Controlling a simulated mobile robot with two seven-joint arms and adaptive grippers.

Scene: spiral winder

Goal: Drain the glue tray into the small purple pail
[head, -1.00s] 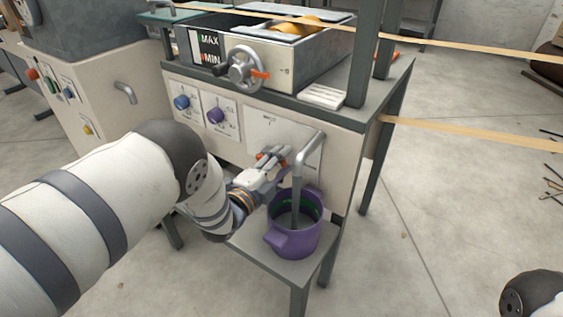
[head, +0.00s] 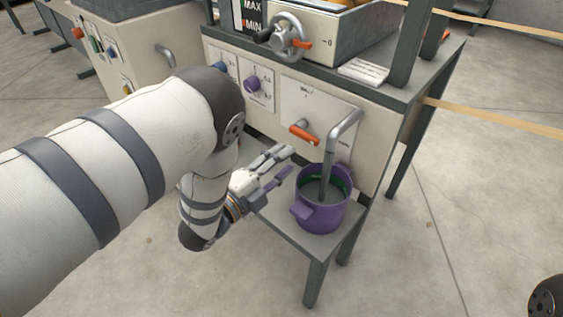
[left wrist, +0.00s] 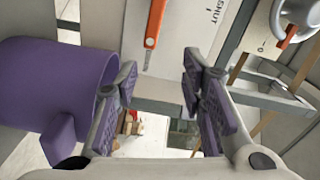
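The purple pail (head: 322,213) stands upright on a low shelf, with the grey drain pipe (head: 331,165) reaching down into it. A green band shows on its inner wall; I cannot tell if it holds glue. An orange-handled drain lever (head: 304,135) is on the panel above; it also shows in the left wrist view (left wrist: 153,25) near a "SHUT" label. The glue tray (head: 335,50) is cut off at the top. My left gripper (head: 288,160) is open and empty, below the lever and left of the pail. In the left wrist view its fingers (left wrist: 160,85) are apart. My right gripper is not in view.
The low shelf (head: 285,222) has bare room left of the pail. A handwheel (head: 289,37) with an orange grip and a purple knob (head: 251,84) are on the machine front. A yellow tape (head: 490,118) runs off to the right. The floor there is clear.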

